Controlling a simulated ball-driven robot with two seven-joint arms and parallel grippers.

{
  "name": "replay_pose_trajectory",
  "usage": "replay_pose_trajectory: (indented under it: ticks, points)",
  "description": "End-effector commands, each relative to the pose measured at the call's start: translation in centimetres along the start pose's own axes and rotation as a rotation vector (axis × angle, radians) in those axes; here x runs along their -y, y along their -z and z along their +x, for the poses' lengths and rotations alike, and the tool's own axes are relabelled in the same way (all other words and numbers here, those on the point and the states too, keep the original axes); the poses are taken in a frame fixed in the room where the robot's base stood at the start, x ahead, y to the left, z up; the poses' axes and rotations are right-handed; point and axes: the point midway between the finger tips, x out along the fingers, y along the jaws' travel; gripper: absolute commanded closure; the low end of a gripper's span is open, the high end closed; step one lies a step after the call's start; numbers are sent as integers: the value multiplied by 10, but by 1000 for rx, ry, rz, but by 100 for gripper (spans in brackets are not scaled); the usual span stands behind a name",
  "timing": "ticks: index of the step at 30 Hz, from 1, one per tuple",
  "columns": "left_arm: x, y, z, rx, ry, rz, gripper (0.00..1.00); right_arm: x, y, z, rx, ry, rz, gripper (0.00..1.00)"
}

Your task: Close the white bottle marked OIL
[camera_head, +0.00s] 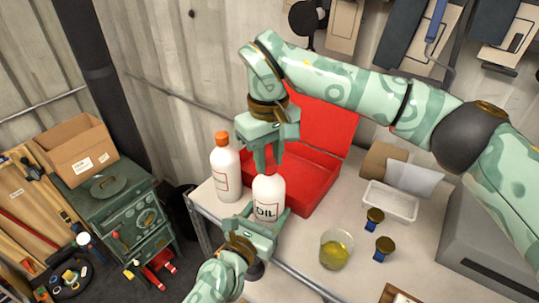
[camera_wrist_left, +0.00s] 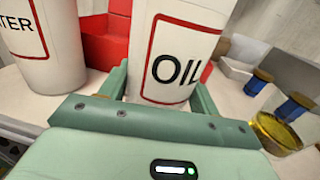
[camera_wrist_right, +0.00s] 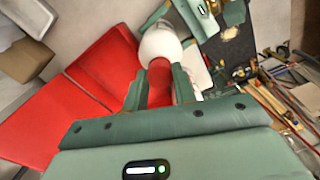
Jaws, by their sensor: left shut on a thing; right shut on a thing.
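The white bottle marked OIL (camera_head: 268,193) stands upright near the front edge of the table. My left gripper (camera_head: 262,214) is shut around its lower body; the fingers show on both sides of the bottle (camera_wrist_left: 178,50) in the left wrist view. My right gripper (camera_head: 267,160) comes from above, its fingers pointing down at the bottle's top. In the right wrist view it is shut on a red cap (camera_wrist_right: 159,72), in line with the white bottle (camera_wrist_right: 160,43).
A white bottle with an orange cap (camera_head: 225,172) stands close on the left. An open red toolbox (camera_head: 312,183) is right behind. A beaker of yellow liquid (camera_head: 335,250), two small brown-topped blue items (camera_head: 375,220) and a white tray (camera_head: 390,202) stand to the right.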

Motion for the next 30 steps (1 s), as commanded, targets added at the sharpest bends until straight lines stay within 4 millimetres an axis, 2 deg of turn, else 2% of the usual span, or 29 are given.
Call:
replay_pose_trajectory:
  ticks: [6, 14, 15, 16, 17, 25, 30]
  points:
    - [2, 1, 0, -2, 3, 4, 100, -1, 0, 0, 0, 11, 135, 97]
    - [2, 1, 0, -2, 3, 3, 100, -1, 0, -1, -1, 8, 137, 97]
    - [2, 1, 0, -2, 3, 3, 100, -1, 0, -1, -1, 8, 137, 62]
    - [2, 1, 0, -2, 3, 2, 100, -1, 0, -1, -1, 8, 136, 54]
    - [2, 1, 0, -2, 3, 2, 100, -1, 0, -1, -1, 8, 136, 51]
    - [1, 1, 0, -2, 2, 1, 100, -1, 0, -2, -1, 8, 135, 51]
    - [1, 1, 0, -2, 2, 1, 100, -2, 0, -21, -2, 7, 135, 51]
